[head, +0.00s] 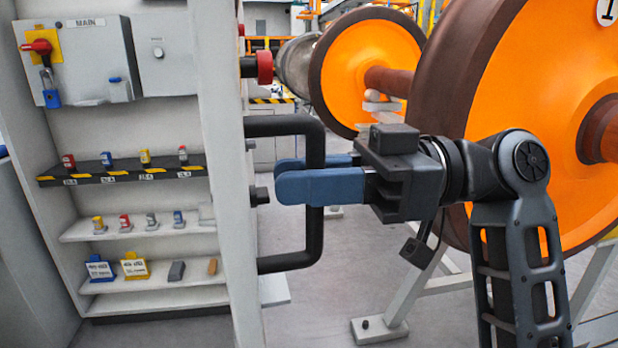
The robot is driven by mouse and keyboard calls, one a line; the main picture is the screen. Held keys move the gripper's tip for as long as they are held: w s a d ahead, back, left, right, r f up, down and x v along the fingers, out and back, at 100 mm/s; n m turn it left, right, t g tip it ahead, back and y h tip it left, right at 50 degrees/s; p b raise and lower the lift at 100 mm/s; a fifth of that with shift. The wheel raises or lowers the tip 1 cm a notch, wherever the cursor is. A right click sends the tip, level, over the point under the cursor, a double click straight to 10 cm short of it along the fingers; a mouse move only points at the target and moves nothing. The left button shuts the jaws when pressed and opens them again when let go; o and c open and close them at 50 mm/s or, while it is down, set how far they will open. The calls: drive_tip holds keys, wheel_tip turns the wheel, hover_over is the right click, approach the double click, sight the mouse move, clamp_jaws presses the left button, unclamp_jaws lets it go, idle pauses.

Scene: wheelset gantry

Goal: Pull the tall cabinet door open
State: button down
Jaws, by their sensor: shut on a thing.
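The tall cabinet door (228,160) is a pale grey panel seen almost edge-on. It stands swung out, and the cabinet interior (125,195) shows to its left. A black D-shaped handle (316,235) sticks out from the door's right-hand face. My gripper (283,176) comes in from the right, its two blue fingers on either side of the handle's vertical bar. It is shut on that bar at about mid-height. The near finger hides the part of the bar between the jaws.
Large orange wheels (545,90) on an axle stand close behind my arm at right. A grey stand foot (379,330) is on the floor. Some floor is clear right of the door.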

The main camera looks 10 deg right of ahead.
drive_tip(key=shift+s, duration=0.1)
drive_tip(key=c, duration=1.1)
unclamp_jaws()
drive_tip(key=d, duration=0.7)
drive_tip(key=shift+s+d, duration=0.25)
drive_tip(key=shift+d, duration=0.1)
